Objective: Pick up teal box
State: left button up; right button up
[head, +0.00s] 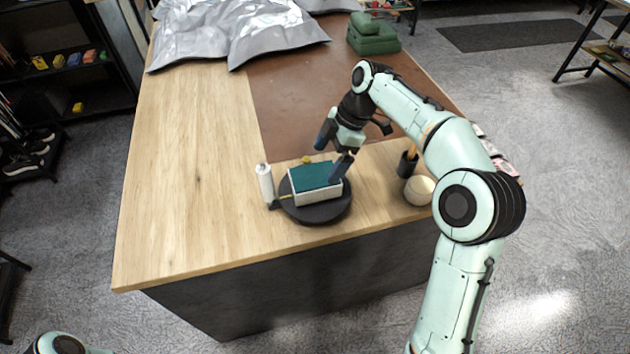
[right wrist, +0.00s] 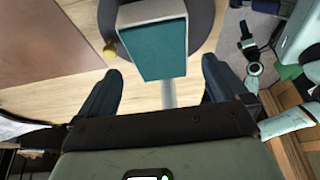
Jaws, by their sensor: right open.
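The box, with a teal top (head: 316,175) and whitish sides, lies on a round black turntable (head: 322,211) near the table's front edge. In the right wrist view the teal face (right wrist: 154,50) shows between my two dark fingers. My right gripper (head: 331,155) is open, with its fingers apart. It is at the box's far right side in the head view, one finger close to the box's right end. I cannot tell whether that finger touches it. The fingers also show in the right wrist view (right wrist: 162,75), with nothing gripped. My left gripper is outside the frame.
A white bottle (head: 265,182) stands left of the turntable, and a small yellow object (head: 306,160) lies behind it. A pale round jar (head: 419,190) and a dark holder (head: 407,164) stand to the right. The wooden table's left side (head: 190,170) is clear. Silver bags (head: 240,30) lie at the back.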

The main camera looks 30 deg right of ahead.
aim_at(316, 176)
jog(key=x, duration=0.9)
jog(key=shift+w+a+b, duration=0.15)
jog(key=shift+a+b, duration=0.2)
jog(key=shift+a, duration=0.05)
jog(key=shift+f, duration=0.25)
jog(key=c, duration=1)
